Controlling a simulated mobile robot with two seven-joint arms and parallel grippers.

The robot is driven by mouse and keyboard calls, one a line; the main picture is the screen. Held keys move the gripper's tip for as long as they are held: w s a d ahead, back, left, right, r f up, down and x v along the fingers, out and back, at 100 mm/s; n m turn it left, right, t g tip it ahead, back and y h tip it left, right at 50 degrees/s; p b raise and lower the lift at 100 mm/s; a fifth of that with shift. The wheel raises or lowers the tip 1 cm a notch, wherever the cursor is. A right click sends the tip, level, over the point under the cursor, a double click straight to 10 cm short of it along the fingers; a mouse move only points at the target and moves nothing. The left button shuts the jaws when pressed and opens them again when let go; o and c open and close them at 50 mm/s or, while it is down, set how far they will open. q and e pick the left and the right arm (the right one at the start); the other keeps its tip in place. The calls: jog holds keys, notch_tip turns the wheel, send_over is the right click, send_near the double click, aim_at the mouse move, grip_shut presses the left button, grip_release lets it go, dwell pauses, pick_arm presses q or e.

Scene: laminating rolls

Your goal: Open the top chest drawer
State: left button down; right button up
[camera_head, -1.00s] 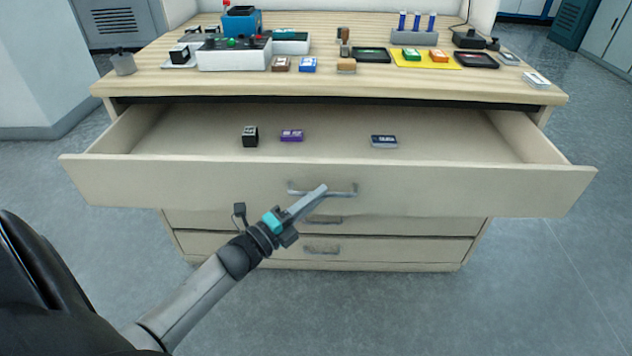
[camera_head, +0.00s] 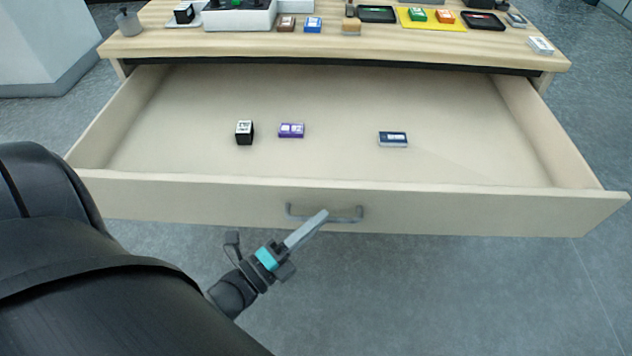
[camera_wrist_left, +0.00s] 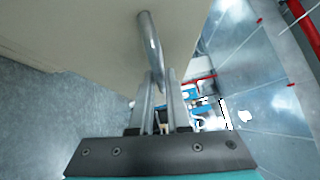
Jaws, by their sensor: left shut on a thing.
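The top chest drawer (camera_head: 430,206) is pulled far out from the chest, and its inside shows. Its grey bar handle (camera_head: 345,216) is in the middle of the front panel. My left gripper (camera_head: 318,218) is at the handle, with its fingers shut on it. In the left wrist view the handle (camera_wrist_left: 149,38) runs down between the two fingers (camera_wrist_left: 156,92). In the drawer lie a black box (camera_head: 244,133), a purple box (camera_head: 291,130) and a dark blue and white box (camera_head: 393,139). My right gripper is not in view.
The wooden chest top (camera_head: 330,40) holds a white tray, small coloured boxes, a yellow mat (camera_head: 428,19) and a grey cup (camera_head: 129,22) near its left edge. Bare grey floor (camera_head: 420,300) lies in front of the drawer.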

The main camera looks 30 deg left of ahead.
pick_arm(q)
jog(key=shift+s+d+f, duration=0.1)
jog(key=shift+s+d, duration=0.15)
jog(key=c, duration=1.1)
grip_release()
jog(key=shift+s, duration=0.15)
jog(key=shift+o, duration=1)
jog(key=shift+a, duration=0.1)
jog(key=v, duration=1.5)
